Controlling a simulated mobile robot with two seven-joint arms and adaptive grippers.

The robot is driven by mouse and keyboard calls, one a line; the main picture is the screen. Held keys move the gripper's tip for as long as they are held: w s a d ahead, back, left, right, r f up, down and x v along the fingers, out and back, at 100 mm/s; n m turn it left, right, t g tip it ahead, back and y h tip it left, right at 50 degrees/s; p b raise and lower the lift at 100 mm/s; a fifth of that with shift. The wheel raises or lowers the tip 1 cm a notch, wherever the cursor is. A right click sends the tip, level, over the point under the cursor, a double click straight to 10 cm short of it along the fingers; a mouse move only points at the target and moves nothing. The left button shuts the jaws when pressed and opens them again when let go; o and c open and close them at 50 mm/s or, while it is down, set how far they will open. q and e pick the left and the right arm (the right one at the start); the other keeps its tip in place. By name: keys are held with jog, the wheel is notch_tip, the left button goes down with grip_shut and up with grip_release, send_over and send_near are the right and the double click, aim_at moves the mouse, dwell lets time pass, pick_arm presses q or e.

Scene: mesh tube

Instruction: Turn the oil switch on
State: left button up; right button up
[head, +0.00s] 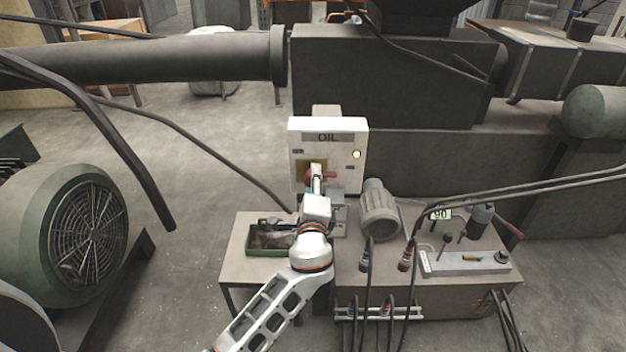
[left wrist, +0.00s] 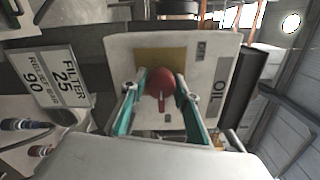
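The oil switch is a red rotary knob (head: 329,175) on a yellow plate on the front of a white box (head: 356,132) labelled OIL. In the left wrist view the knob (left wrist: 160,82) sits between the two teal fingers, with its handle pointing down in that picture. My left gripper (head: 316,173) is at the box front and partly hides the knob in the head view. Its fingers (left wrist: 157,88) are apart, one on each side of the knob; firm contact cannot be told. My right gripper is not in view.
A small lamp (head: 356,154) on the box looks lit. Below are a bench with a green tray (head: 262,247), a grey motor (head: 380,212) and a control plate (head: 465,262). Cables cross the right side. A large green fan motor (head: 75,235) stands at left, with open floor between.

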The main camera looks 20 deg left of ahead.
pick_arm(q)
jog(key=shift+o, duration=0.7)
jog(key=shift+s, duration=0.1)
jog(key=v, duration=1.1)
jog(key=shift+s, duration=0.35)
jog(key=shift+d, duration=0.15)
jog(key=s+a+f+n+g+h, duration=0.15)
jog(key=s+f, duration=0.25)
jog(key=f, duration=0.5)
jog(key=s+a+f+n+g+h, duration=0.1)
jog(key=s+f+n+g+h, duration=0.3)
jog(key=f, duration=0.6)
jog(key=s+a+f+n, duration=0.1)
jog(key=s+f+n, duration=0.3)
jog(key=s, duration=0.3)
jog(key=s+a+f+n+g+h, duration=0.1)
jog(key=s+a+f+n, duration=0.1)
jog(key=s+f+n, duration=0.2)
jog(key=s+f, duration=0.1)
jog(key=s, duration=0.2)
jog(key=shift+a, duration=0.15)
